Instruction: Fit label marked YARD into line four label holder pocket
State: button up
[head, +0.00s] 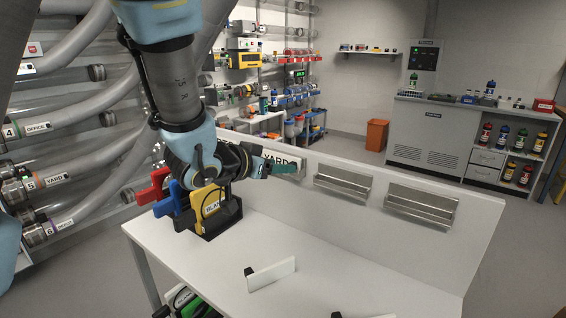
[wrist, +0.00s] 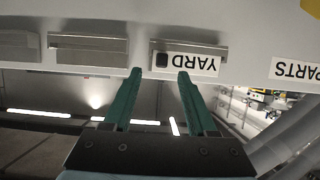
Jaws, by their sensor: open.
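The white label marked YARD (head: 275,158) is at a metal holder on the upright panel behind the desk. In the wrist view the YARD label (wrist: 195,64) appears upside down, with a dark knob at its left end, and overlaps a grey holder (wrist: 205,47). It seems seated there, though its lower edge is hard to make out. My gripper (head: 291,166) is open in front of it. In the wrist view the green fingertips (wrist: 160,75) are spread at the label's edge, with nothing clearly held between them. No line number is readable on the holders.
Two empty-looking metal holders (head: 343,185) (head: 421,206) continue rightward along the panel. A white card with a dark knob (head: 270,273) stands on the desk (head: 330,262). Red, blue and yellow pieces in a dark rack (head: 222,218) stand below my arm. A PARTS label (wrist: 296,72) is nearby.

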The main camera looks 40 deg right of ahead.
jog(key=p+x, duration=0.2)
jog(key=x, duration=0.3)
jog(key=shift+f, duration=0.25)
jog(key=shift+a, duration=0.1)
grip_shut()
dwell(0.4)
